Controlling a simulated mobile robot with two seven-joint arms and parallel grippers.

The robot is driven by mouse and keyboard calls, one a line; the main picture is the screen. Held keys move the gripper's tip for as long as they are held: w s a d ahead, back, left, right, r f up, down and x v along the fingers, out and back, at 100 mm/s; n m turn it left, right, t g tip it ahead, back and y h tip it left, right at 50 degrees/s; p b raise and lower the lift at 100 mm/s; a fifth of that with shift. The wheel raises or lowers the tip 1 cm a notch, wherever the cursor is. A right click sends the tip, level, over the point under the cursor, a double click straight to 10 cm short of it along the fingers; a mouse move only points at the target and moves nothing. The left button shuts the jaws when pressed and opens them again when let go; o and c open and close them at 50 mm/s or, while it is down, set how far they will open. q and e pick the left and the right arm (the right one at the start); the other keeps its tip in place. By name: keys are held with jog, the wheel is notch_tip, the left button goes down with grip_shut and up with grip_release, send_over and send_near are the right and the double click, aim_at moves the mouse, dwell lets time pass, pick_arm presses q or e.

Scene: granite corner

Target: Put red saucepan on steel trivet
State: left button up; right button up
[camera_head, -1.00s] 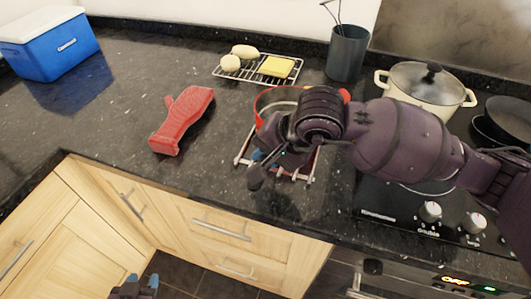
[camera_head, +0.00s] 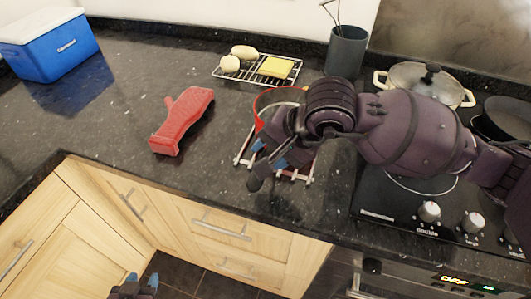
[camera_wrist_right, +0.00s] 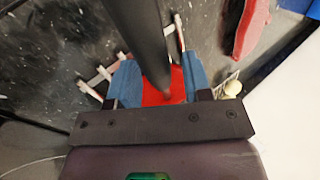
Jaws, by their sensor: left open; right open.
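The red saucepan (camera_head: 262,104) is in the head view, mostly hidden behind my right gripper and wrist. It appears to stand on the steel trivet (camera_head: 241,158), whose bars show around and below it; the contact is hidden. My right gripper (camera_head: 270,154) is open, its blue fingertips apart. In the right wrist view, the saucepan's dark handle (camera_wrist_right: 137,35) runs between the open fingers (camera_wrist_right: 160,82), with red pan surface (camera_wrist_right: 177,85) beyond. Trivet bars (camera_wrist_right: 100,76) also show there. My left gripper (camera_head: 140,284) is open at the bottom edge, well away from the counter.
A wire rack (camera_head: 232,77) with food stands behind. A dark utensil pot (camera_head: 346,50), a cream pot (camera_head: 391,83) and the hob (camera_head: 380,197) are to the right. A blue cooler (camera_head: 45,62) stands far left. Counter left of the mitt is clear.

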jog(key=v, duration=0.9)
jog(key=shift+r, duration=0.25)
jog(key=shift+s+d, duration=0.1)
jog(key=shift+d, duration=0.05)
